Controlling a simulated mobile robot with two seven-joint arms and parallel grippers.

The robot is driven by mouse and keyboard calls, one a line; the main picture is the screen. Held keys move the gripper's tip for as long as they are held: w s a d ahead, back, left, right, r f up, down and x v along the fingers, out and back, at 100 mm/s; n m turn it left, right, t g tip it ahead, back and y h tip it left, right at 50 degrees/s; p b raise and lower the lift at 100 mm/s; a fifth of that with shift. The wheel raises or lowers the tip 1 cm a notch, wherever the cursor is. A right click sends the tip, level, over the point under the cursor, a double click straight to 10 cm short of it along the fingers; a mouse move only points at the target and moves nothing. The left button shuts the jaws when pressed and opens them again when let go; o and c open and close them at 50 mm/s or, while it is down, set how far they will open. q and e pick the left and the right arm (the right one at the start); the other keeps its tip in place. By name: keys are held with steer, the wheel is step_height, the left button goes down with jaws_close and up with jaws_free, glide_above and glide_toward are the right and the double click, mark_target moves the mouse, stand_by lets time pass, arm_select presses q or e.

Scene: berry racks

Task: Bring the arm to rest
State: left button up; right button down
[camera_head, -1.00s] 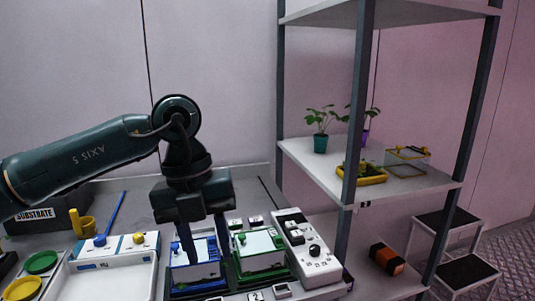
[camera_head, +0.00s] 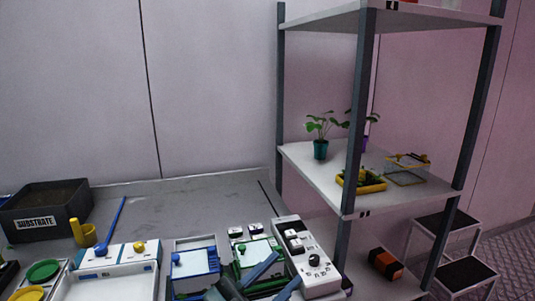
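My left gripper (camera_head: 287,268) is low at the bottom edge of the head view. Its two dark blue-grey fingers point up and to the right, apart, with nothing seen between them. They cover part of the green-framed tray (camera_head: 246,262) in the picture. Most of the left arm is below the frame. A blue-framed tray (camera_head: 196,283) stands left of the green one. My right gripper is not in view.
A substrate bin (camera_head: 40,212), a yellow cup (camera_head: 83,232) and a white tray (camera_head: 152,285) are at left. A shelf rack (camera_head: 352,213) with plants stands at right.

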arm_select(q)
steer(key=a+f+n+t+y, duration=0.4)
steer(key=a+f+n+y, duration=0.2)
steer(key=f+n+y, duration=0.35)
steer(key=s+a+f+n+g+y, duration=0.1)
steer(key=s+a+f+g+y, duration=0.1)
steer(key=f, duration=0.4)
steer(key=s+a+f+n+g+y+p, duration=0.1)
steer(key=s+a+f+g+y, duration=0.1)
steer(key=s+f, duration=0.4)
steer(key=s+a+f+n+g+y, duration=0.1)
steer(key=s+a+f+g+y, duration=0.1)
steer(key=f, duration=0.5)
steer(key=s+a+y, duration=0.1)
steer(key=s+a, duration=0.1)
steer(key=a, duration=0.1)
steer(key=shift+s+a+f+n, duration=0.25)
steer(key=shift+s+a+n, duration=0.1)
steer(key=shift+s, duration=0.05)
